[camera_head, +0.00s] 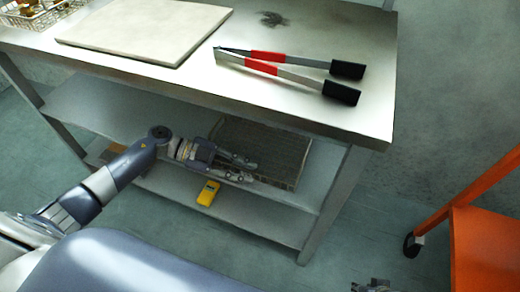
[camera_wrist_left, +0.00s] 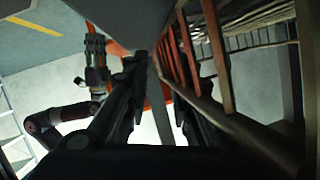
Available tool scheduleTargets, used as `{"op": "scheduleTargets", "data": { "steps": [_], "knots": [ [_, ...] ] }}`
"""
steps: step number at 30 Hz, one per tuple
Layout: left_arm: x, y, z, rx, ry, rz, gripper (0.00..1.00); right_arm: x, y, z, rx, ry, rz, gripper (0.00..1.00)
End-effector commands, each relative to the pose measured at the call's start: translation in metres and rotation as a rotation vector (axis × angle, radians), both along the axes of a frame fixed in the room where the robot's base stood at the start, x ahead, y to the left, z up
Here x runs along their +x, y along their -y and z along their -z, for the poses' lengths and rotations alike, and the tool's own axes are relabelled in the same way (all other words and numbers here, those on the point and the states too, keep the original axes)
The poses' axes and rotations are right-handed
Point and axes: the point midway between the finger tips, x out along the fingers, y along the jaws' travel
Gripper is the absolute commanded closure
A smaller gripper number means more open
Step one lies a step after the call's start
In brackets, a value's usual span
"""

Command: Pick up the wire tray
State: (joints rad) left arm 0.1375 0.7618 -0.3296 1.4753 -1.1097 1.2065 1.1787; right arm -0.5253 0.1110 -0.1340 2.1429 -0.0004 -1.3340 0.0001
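A grey mesh wire tray (camera_head: 268,146) sits on the upper shelf under the table, near its right end. My left gripper (camera_head: 254,172) reaches in at the tray's front left edge, its two fingers apart. In the left wrist view, the fingers (camera_wrist_left: 165,95) are spread, with a barred, mesh-like structure (camera_wrist_left: 255,38), apparently the tray, close on the right. Whether the fingers touch it I cannot tell. Only a bit of my right gripper (camera_head: 372,286) shows at the bottom edge of the head view; its fingers are unclear.
A yellow device (camera_head: 208,193) lies on the lower shelf. A table leg (camera_head: 335,205) stands right of the tray. An orange cart (camera_head: 485,235) is at right.

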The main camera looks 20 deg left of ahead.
Motion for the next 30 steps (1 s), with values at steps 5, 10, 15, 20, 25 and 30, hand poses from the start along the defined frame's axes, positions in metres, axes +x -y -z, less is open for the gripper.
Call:
{"op": "scheduleTargets", "data": {
  "steps": [5,10,15,20,25,30],
  "knots": [
    [0.0006,0.001,0.0003,0.001,0.0,-0.001,0.77,0.0006,0.0001,-0.0021,0.001,0.003,0.0,0.75],
    [0.0005,0.0008,0.0003,0.001,0.0,-0.001,1.0,-0.0005,0.0002,-0.0016,0.0,0.001,0.0,0.75],
    [0.0005,0.0006,0.0005,0.002,0.001,-0.001,1.0,-0.0014,0.0002,-0.001,0.0,-0.001,0.0,0.75],
    [0.0009,0.0008,-0.0006,0.0,0.004,-0.001,1.0,-0.0023,0.0004,0.0001,-0.001,-0.004,0.0,0.75],
    [0.0009,0.0009,-0.0011,0.0,0.003,-0.001,1.0,-0.0029,0.0006,0.0007,-0.001,-0.006,-0.001,0.75],
    [0.0011,0.0006,-0.0084,0.001,0.004,-0.001,1.0,-0.0025,0.0007,0.0015,-0.001,-0.004,-0.002,0.75]
  ]
}}
